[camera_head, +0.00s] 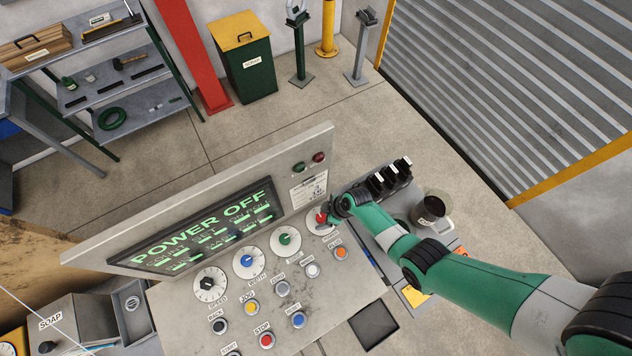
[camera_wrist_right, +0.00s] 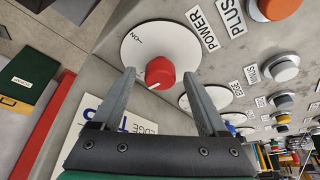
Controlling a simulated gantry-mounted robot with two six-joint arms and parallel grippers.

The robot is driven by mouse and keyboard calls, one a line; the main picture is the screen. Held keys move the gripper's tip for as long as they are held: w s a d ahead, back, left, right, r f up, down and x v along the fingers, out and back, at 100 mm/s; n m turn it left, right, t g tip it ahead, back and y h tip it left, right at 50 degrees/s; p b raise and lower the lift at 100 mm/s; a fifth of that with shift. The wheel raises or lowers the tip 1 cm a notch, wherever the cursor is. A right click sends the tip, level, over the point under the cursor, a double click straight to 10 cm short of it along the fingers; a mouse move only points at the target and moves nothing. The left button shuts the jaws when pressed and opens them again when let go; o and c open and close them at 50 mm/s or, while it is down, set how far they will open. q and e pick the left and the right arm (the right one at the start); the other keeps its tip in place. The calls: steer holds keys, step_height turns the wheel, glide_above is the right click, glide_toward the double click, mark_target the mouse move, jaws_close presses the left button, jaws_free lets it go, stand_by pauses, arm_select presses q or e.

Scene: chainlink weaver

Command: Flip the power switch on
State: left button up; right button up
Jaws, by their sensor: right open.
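The power switch is a red knob (camera_wrist_right: 160,72) on a round white dial (camera_wrist_right: 150,38) marked ON, with a POWER label beside it. In the head view the red knob (camera_head: 321,217) is at the right end of the row of dials. The panel display (camera_head: 203,232) reads POWER OFF. My right gripper (camera_head: 332,209) is at the knob. In the right wrist view my right gripper (camera_wrist_right: 159,76) is open, with one finger on each side of the knob. Gaps show between fingers and knob; the depth is hard to tell. My left gripper is not in view.
Blue, green and black dials (camera_head: 248,261) and several push buttons (camera_head: 282,289) cover the panel beside the power knob. A mug (camera_head: 432,208) and a black rack (camera_head: 389,178) stand to the right, close to my right arm. A shutter door is behind.

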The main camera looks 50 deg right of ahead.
jaws_close()
stand_by(0.4)
steer(key=shift+m, duration=0.3)
steer(key=m+h+p, duration=0.1)
steer(key=m, duration=0.2)
steer(key=shift+a+r+m+h, duration=0.1)
steer(key=shift+a+m+h, duration=0.05)
steer(key=shift+m+h, duration=0.25)
steer(key=m+h, duration=0.1)
steer(key=m, duration=0.3)
steer(key=shift+h, duration=0.3)
steer(key=m+h, duration=0.1)
steer(key=m, duration=0.2)
steer(key=m+h, duration=0.1)
steer(key=m, duration=0.1)
steer(key=shift+a+m+g+b, duration=0.15)
steer(key=shift+m+g+b, duration=0.15)
steer(key=shift+m+b, duration=0.1)
steer(key=shift+w+m+g+h, duration=0.1)
steer(key=shift+m+g+h, duration=0.35)
steer(key=shift+m, duration=1.35)
steer(key=shift+g, duration=0.25)
